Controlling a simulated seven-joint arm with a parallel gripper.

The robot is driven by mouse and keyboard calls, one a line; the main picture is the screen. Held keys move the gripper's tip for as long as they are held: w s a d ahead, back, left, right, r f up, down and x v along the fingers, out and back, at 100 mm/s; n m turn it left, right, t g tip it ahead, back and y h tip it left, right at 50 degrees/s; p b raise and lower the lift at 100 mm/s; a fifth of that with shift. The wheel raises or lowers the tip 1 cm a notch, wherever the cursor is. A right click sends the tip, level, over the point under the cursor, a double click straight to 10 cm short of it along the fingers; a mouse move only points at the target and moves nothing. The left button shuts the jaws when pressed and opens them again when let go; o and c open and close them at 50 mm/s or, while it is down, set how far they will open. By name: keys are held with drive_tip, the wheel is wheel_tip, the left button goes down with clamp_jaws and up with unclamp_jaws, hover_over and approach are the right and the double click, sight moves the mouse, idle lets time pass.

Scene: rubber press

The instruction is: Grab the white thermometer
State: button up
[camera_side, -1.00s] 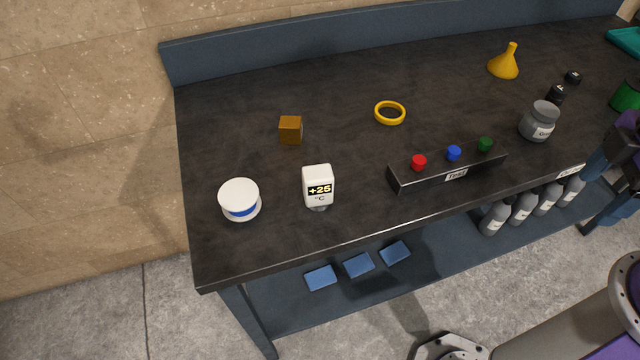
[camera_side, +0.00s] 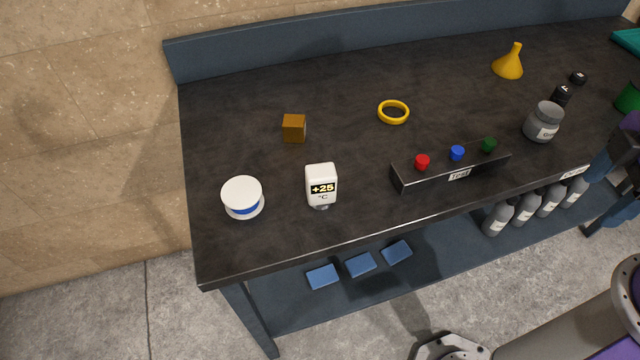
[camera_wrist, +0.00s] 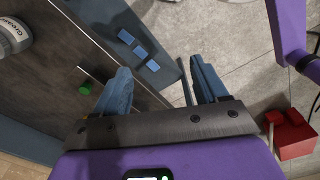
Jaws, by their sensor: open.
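The white thermometer (camera_side: 321,184) stands upright on the dark bench near its front edge, with a "+25 °C" display facing the side camera. It does not show in the wrist view. My gripper (camera_wrist: 163,92) is open and empty in the wrist view, its two blue fingers apart over the bench's front edge and the floor.
A yellow ring (camera_side: 393,112), yellow funnel (camera_side: 508,62) and grey jar (camera_side: 543,122) stand farther off.

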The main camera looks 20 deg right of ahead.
drive_tip(key=n+t+y, duration=0.2)
drive_tip(key=n+y, duration=0.2)
drive_tip(key=y, duration=0.9)
approach(322, 170)
drive_tip(key=x, duration=0.6)
drive_tip(key=shift+w+a+f, duration=0.2)
drive_tip(key=shift+w+a, duration=0.1)
drive_tip(key=shift+a, duration=0.05)
drive_tip(key=shift+s+x, duration=0.2)
drive_tip(key=shift+x, duration=1.1)
drive_tip(key=shift+s+x, duration=0.2)
drive_tip(key=shift+x, duration=1.1)
drive_tip(key=shift+w, duration=0.1)
drive_tip(key=c, duration=1.3)
